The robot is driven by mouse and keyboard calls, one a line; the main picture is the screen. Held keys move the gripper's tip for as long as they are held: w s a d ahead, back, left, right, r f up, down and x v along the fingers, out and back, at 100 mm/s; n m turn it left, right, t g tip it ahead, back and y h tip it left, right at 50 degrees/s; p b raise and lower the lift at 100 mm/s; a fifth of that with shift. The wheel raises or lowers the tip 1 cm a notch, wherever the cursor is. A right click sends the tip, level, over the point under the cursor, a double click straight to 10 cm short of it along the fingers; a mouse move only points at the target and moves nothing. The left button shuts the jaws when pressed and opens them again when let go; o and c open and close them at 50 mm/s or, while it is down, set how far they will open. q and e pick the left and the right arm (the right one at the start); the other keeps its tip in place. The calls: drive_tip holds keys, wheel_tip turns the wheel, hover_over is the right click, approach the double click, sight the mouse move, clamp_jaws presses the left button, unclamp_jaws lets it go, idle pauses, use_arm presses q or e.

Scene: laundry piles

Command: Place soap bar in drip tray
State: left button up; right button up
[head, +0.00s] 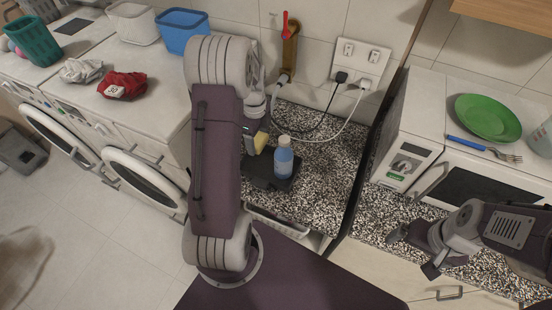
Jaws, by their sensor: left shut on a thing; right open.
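My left gripper (254,133) is mostly hidden behind its own thick arm. It is shut on a pale yellow soap bar (261,142), which shows just right of the arm. The dark drip tray (260,174) lies on the speckled counter, just below the soap bar in the picture, with its left part hidden by the arm. I cannot tell whether the soap touches the tray. A blue bottle (284,158) with a pale cap stands upright at the tray's right side. My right gripper (415,250) is open and empty over the right counter.
The speckled counter (325,165) is clear right of the bottle. Cables run from the wall socket (361,65) behind it. A green plate (487,117) and a fork (485,147) lie on the right appliance. Washing machines with a red cloth (123,84) stand left.

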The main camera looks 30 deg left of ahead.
sight(259, 163)
use_arm(q)
drive_tip(key=s+f, duration=0.1)
drive_tip(key=f, duration=0.1)
drive_tip(key=shift+s+d+f, duration=0.1)
drive_tip(key=shift+s+f, duration=0.3)
drive_tip(key=f, duration=0.1)
drive_tip(key=w+f, duration=0.1)
drive_tip(key=shift+f+p, duration=0.3)
drive_tip(key=shift+w+f, duration=0.2)
drive_tip(key=shift+f, duration=0.05)
drive_tip(key=f, duration=0.3)
drive_tip(key=shift+s+f, duration=0.35)
drive_tip(key=shift+w+f, duration=0.2)
drive_tip(key=o, duration=1.4)
drive_tip(key=shift+s, duration=0.1)
use_arm(e)
drive_tip(key=shift+s+r, duration=0.5)
drive_tip(key=shift+r, duration=0.1)
use_arm(q)
drive_tip(key=shift+r, duration=0.1)
